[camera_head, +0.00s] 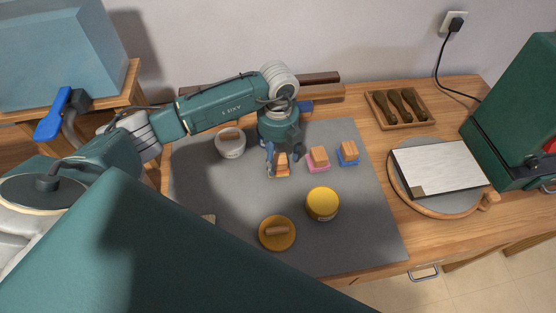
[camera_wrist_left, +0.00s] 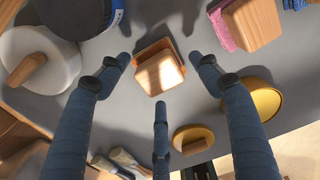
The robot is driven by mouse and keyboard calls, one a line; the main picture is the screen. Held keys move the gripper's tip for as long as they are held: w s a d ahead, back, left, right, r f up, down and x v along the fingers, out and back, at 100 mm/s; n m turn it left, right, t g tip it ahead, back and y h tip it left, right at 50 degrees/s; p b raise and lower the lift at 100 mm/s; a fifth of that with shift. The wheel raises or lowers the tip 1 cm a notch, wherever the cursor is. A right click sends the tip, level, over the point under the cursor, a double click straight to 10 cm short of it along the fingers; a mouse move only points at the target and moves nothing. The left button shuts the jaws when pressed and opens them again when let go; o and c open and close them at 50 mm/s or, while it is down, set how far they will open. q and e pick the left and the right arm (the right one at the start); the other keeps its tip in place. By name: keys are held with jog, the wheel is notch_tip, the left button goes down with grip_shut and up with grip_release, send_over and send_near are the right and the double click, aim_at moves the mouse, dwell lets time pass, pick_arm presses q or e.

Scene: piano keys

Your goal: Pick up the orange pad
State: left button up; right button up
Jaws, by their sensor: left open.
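The orange pad (camera_head: 282,173) is a small block with a wooden top, lying on the grey mat (camera_head: 365,225). Its orange edge (camera_wrist_left: 150,48) shows around the wooden block in the left wrist view. My left gripper (camera_head: 283,162) is above the pad, pointing down, with its fingers spread open. In the left wrist view the left gripper (camera_wrist_left: 160,68) has two fingers on either side of the pad and a third in front of it. Gaps show between the fingers and the pad, and nothing is held. My right gripper does not show.
A pink pad (camera_head: 318,158) and a blue pad (camera_head: 347,154) lie just right of the orange one. A white round pot (camera_head: 230,143) stands left. A yellow tin (camera_head: 323,204) and a mustard round piece with a handle (camera_head: 277,234) stand in front.

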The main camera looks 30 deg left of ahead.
aim_at(278, 158)
pick_arm(q)
jog(key=shift+f, duration=0.9)
jog(key=shift+c, duration=0.5)
jog(key=c, duration=1.3)
jog(key=shift+c, duration=0.2)
notch_tip(278, 158, up, 20)
jog(key=b, duration=0.3)
